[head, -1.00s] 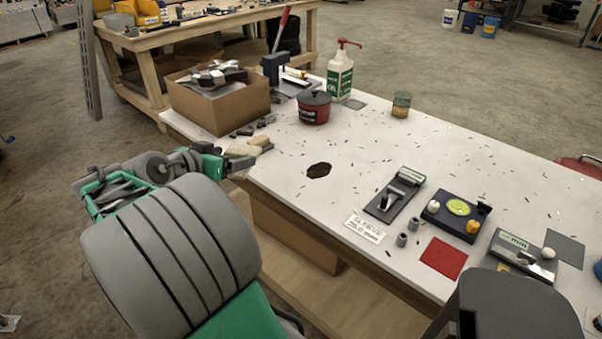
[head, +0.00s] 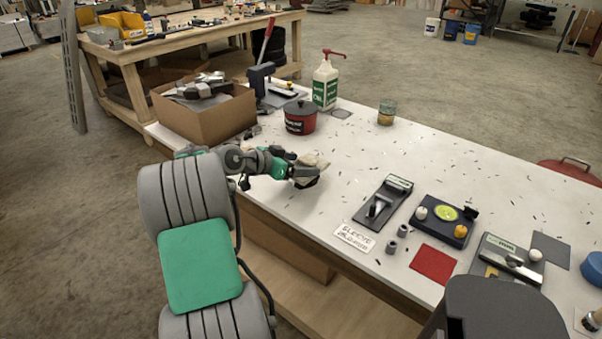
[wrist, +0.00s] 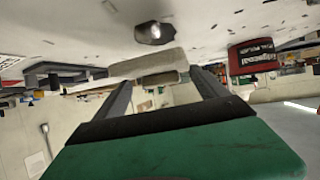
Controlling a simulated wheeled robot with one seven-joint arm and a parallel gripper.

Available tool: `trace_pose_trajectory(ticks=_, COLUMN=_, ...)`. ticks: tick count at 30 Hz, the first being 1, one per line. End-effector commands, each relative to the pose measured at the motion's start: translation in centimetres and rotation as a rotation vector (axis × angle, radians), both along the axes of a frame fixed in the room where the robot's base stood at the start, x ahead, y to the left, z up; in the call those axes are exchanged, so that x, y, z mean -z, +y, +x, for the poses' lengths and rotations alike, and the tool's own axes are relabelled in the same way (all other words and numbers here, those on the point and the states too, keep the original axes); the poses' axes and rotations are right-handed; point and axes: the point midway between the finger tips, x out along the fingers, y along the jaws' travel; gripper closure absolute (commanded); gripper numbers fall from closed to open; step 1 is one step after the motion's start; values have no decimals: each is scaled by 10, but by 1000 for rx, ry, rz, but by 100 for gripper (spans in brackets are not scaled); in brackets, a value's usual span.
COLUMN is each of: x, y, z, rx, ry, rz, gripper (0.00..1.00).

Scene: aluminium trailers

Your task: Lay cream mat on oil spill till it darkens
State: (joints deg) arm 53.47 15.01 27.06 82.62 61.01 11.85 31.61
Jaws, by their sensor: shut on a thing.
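The cream mat (wrist: 147,65) is a pale folded-looking pad gripped between my two fingers in the wrist view. In the head view the mat (head: 316,161) shows at the end of my arm, over the white worktop. My gripper (wrist: 160,79) is shut on it; in the head view my gripper (head: 303,172) partly hides the mat. The oil spill (wrist: 153,33) is a dark, shiny patch just beyond the mat in the wrist view, uncovered there. In the head view the spill (head: 307,184) is mostly hidden by my gripper. I cannot tell the mat's exact height.
A red pot (head: 300,118), a cardboard box (head: 204,112) and a pump bottle (head: 325,84) stand behind my gripper. A sign card (head: 354,237), a clamp-like device (head: 383,202) and a red square (head: 433,264) lie to the right. Small dark bits litter the worktop.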

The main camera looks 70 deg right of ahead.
Motion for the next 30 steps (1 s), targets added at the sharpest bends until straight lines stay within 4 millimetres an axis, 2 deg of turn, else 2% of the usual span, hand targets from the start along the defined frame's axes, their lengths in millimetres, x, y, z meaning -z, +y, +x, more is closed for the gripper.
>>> trace_pose_trajectory(ticks=4, x=13, y=-11, z=-2, rx=2, ry=0, rz=0, gripper=56)
trace_pose_trajectory(ticks=9, x=40, y=-11, z=-1, rx=-1, ry=1, rz=1, gripper=56)
trace_pose_trajectory(ticks=19, x=46, y=-10, z=-1, rx=0, ry=-1, rz=-2, gripper=56)
trace_pose_trajectory(ticks=20, x=46, y=-10, z=-1, rx=0, ry=-1, rz=-2, gripper=16)
trace_pose_trajectory(ticks=26, x=45, y=-10, z=-1, rx=0, ry=-1, rz=-2, gripper=0)
trace_pose_trajectory(ticks=30, x=45, y=-10, z=0, rx=0, ry=-1, rz=-2, gripper=0)
